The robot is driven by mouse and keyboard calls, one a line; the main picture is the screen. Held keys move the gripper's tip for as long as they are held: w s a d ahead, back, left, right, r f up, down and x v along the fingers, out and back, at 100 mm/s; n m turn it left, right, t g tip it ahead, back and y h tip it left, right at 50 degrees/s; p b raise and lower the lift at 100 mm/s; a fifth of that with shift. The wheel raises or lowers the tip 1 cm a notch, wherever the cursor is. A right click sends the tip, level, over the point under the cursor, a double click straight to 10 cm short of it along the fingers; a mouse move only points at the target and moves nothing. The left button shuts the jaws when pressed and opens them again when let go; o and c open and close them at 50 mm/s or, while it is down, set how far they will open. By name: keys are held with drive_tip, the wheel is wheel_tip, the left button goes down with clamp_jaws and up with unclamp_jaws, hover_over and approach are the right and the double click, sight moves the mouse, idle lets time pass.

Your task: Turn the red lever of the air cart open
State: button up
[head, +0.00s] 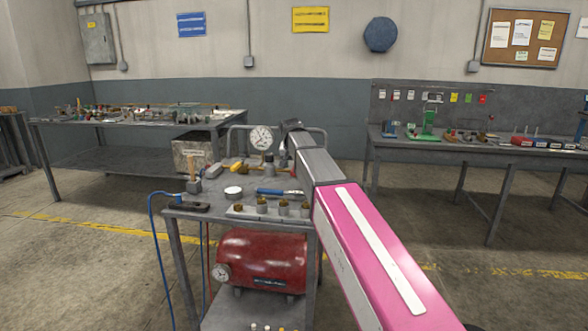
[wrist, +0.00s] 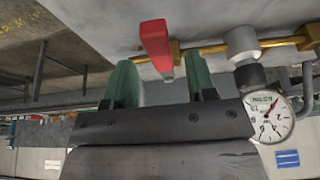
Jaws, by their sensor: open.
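The red lever (wrist: 156,42) sits on a brass pipe (wrist: 205,46) in the wrist view, which looks upside down. My gripper (wrist: 160,70) is open, its two green fingers apart, one to each side of the lever's lower end in the picture. I cannot tell whether either finger touches it. A white-faced gauge (wrist: 266,116) is right of the gripper. In the head view the air cart (head: 215,205) stands at centre with a gauge (head: 261,138) on top and a red tank (head: 262,260) below. My arm hides the lever and the fingers there.
The cart top holds a blue-handled tool (head: 279,192), a white round piece (head: 233,193) and several small cups at its front edge. A cluttered workbench (head: 75,123) stands at the back left, another (head: 480,149) at the right. The floor left of the cart is open.

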drive_tip(key=shift+x, duration=1.2)
drive_tip(key=shift+c, duration=0.3)
clamp_jaws()
